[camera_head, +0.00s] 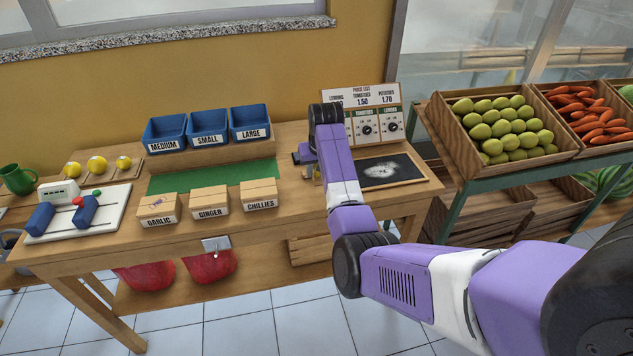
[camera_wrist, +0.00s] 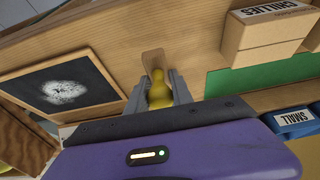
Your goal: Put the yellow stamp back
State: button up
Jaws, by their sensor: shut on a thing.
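The yellow stamp (camera_wrist: 159,94) is between the two grey fingers of my gripper (camera_wrist: 157,78) in the wrist view. The gripper is shut on it. A small brown patch (camera_wrist: 152,60) shows just beyond the stamp; I cannot tell whether it is part of the stamp or a mark on the table. In the head view, my arm hides the stamp and most of the gripper, which is over the wooden table (camera_head: 262,222) just left of the black slate (camera_head: 393,170).
Boxes labelled garlic (camera_head: 158,210), ginger (camera_head: 209,201) and chillies (camera_head: 260,194) stand left of my arm. Blue bins (camera_head: 208,127) stand behind the green mat (camera_head: 170,182). A price board (camera_head: 385,96) stands behind the slate. Bare table lies in front of the boxes.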

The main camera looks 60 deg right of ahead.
aim_at(316, 192)
jog(key=shift+f, duration=2.75)
jog(key=shift+f, duration=0.2)
jog(key=o, duration=1)
jog(key=shift+o, duration=0.2)
